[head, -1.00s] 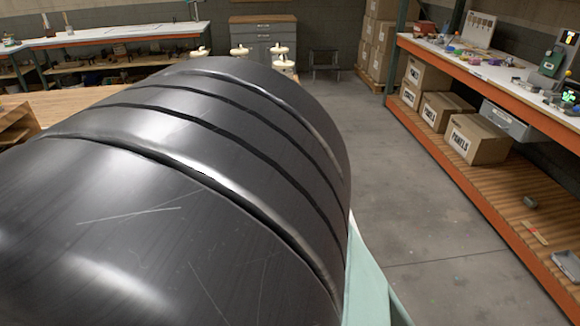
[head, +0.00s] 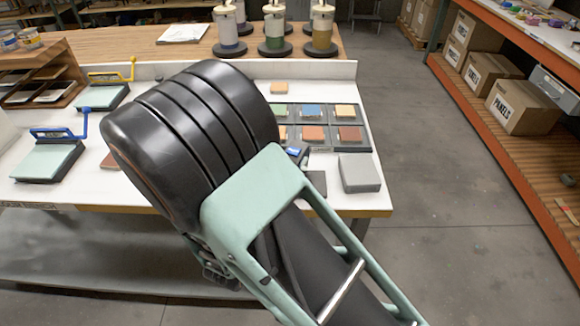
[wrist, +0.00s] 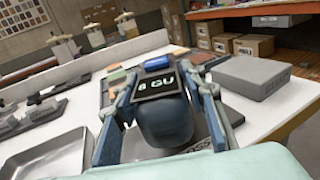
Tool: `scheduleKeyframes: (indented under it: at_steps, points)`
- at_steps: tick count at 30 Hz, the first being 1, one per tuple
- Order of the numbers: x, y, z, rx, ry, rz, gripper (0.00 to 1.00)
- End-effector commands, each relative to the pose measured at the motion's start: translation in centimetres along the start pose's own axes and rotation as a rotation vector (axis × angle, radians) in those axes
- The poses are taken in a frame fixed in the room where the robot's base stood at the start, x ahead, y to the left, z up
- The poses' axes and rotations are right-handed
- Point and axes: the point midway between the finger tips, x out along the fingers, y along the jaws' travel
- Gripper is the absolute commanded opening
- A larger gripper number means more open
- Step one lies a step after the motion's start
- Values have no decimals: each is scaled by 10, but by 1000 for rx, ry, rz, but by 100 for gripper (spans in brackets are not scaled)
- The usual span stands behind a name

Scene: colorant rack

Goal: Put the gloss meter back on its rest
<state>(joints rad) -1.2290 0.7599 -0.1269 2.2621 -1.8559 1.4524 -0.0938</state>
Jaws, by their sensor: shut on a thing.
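The gloss meter (wrist: 166,122) is a dark, rounded device with a lit display reading GU and a blue part at its far end. My gripper (wrist: 165,92) is shut on it, one finger on each side, in the wrist view. In the head view only a small part of the gloss meter (head: 294,152) shows beyond my arm, over the white bench near its right end. My arm hides the fingers there. A flat grey surface shows partly beneath the meter in the wrist view; I cannot tell whether it is the rest or whether they touch.
A grey block (head: 359,173) stands close on the right. A dark panel tray (head: 366,133) with coloured tiles lies behind. A metal tray (wrist: 48,155) is at left in the wrist view. Green-topped devices (head: 48,162) stand further left; canisters (head: 274,30) stand behind.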

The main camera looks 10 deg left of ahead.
Motion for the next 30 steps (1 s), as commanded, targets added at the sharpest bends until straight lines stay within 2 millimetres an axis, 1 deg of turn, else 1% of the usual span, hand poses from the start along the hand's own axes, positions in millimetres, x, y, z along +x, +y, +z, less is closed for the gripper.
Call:
scheduleKeyframes:
  at_steps: [1, 5, 14, 18, 19, 23, 30]
  points:
    - [0, 1, -7, -1, -2, 1, 0]
    - [0, 0, -17, 0, -3, 1, 0]
    - [-1, 0, -18, 2, -3, 1, 0]
    - [-1, 0, -23, 2, -3, 0, 0]
    - [-1, 0, -22, 1, 0, 1, 42]
    - [-1, 0, -22, 1, 0, 1, 56]
    - [-1, 0, -22, 1, 0, 1, 56]
